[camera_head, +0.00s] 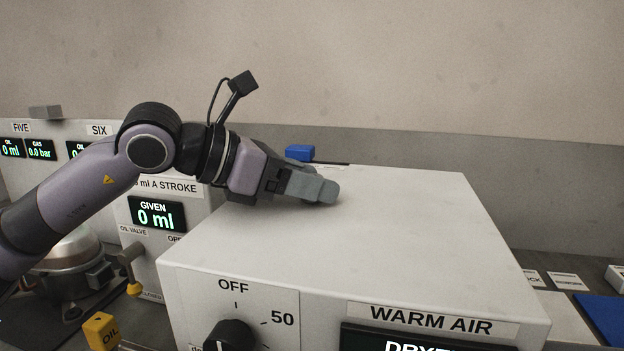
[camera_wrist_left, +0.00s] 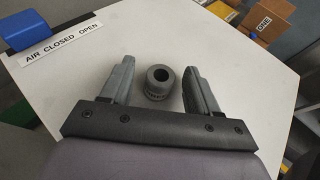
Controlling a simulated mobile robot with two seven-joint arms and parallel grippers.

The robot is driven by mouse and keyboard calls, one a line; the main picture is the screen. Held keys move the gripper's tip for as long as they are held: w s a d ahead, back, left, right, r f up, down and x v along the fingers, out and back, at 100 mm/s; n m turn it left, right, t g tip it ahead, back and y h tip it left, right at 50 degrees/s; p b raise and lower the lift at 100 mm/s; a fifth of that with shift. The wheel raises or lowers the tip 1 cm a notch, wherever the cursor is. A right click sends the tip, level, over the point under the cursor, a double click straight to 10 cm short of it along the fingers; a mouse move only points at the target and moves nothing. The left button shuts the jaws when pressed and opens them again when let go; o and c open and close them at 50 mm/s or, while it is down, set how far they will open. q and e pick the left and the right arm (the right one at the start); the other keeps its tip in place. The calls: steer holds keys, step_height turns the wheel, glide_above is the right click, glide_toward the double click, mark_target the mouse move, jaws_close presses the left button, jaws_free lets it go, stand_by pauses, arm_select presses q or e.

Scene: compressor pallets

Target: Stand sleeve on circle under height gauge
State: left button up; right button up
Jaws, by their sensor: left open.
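A dark grey sleeve (camera_wrist_left: 159,83), a short ring with an open bore, stands upright on the white top of the WARM AIR box in the left wrist view. My left gripper (camera_wrist_left: 160,70) is open, with one finger on each side of the sleeve and a visible gap to each. In the head view my left gripper (camera_head: 320,189) is low over the box top (camera_head: 400,220), and the sleeve is hidden there. The height gauge and its circle cannot be made out in either view. My right gripper is not in view.
A knob (camera_head: 229,336) is on the box front. A blue mat (camera_head: 603,315) lies at right. The box top is otherwise clear.

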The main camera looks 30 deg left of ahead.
arm_select(q)
steer(key=shift+w+d+f, duration=0.15)
steer(key=shift+w+d, duration=0.05)
jaws_close()
stand_by(0.3)
step_height(320, 180, up, 20)
steer(key=p, duration=0.3)
